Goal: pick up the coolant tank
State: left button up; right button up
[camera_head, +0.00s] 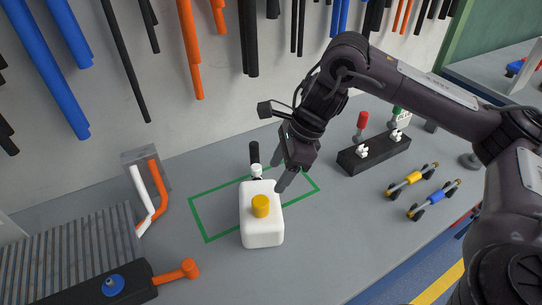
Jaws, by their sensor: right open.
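The coolant tank (262,226) is a white box-shaped container with a yellow cap on top. It stands upright on the grey bench, partly over a green outlined rectangle (205,222). A small white fitting with a black upright part shows just behind it. My right gripper (281,174) reaches in from the right, just behind and to the right of the tank's top. Its fingers point down and are open, and nothing shows between them. I cannot tell whether a finger touches the tank. My left gripper is out of view.
A black holder (374,153) with red and green handled items stands at the right, near two small axle-like parts, yellow (412,178) and blue (435,197). A roller rack (90,250) and an orange-knobbed black part are at left. Hoses hang on the back wall.

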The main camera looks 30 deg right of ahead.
aim_at(262, 225)
jog(key=k, duration=1.5)
